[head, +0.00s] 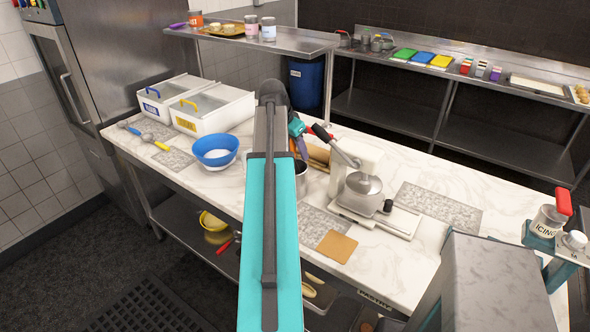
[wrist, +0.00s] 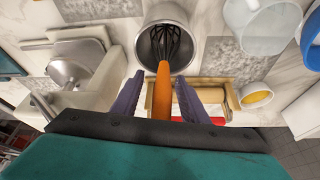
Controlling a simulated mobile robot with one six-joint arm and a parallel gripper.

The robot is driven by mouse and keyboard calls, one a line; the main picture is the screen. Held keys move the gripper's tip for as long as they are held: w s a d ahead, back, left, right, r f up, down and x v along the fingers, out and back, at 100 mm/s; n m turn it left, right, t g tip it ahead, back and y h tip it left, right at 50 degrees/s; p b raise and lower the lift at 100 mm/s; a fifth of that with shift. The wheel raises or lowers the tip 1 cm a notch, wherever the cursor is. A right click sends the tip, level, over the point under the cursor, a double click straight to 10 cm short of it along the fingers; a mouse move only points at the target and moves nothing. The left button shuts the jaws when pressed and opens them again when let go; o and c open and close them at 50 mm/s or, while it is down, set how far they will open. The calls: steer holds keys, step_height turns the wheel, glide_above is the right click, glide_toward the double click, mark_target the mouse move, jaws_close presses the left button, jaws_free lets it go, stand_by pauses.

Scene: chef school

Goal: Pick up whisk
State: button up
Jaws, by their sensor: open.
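The whisk (wrist: 163,92) has an orange handle and dark wires in the wrist view. Its wire end is inside a steel pot (wrist: 188,62), and its handle points toward my gripper. My gripper (wrist: 159,85) is open, with one purple finger on each side of the orange handle. Gaps show between the handle and both fingers. In the head view my arm hides the whisk, and only the right edge of the steel pot (head: 302,180) shows on the marble counter.
A press-like machine (head: 358,185) stands right of the pot. A blue bowl (head: 215,150) and white bins (head: 211,106) are on the left. A wooden rolling pin (wrist: 228,97) and a red-handled item (wrist: 200,119) lie close to the gripper. Bare marble (head: 392,262) shows at the front right.

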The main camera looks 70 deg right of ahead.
steer(key=shift+s+d+f, duration=0.1)
steer(key=shift+d+f, duration=0.05)
steer(key=shift+f, duration=0.25)
jaws_close()
stand_by(0.4)
steer(key=shift+r, duration=0.25)
step_height(320, 180, up, 10)
steer(key=b, duration=0.3)
steer(key=shift+f, duration=0.2)
stand_by(0.8)
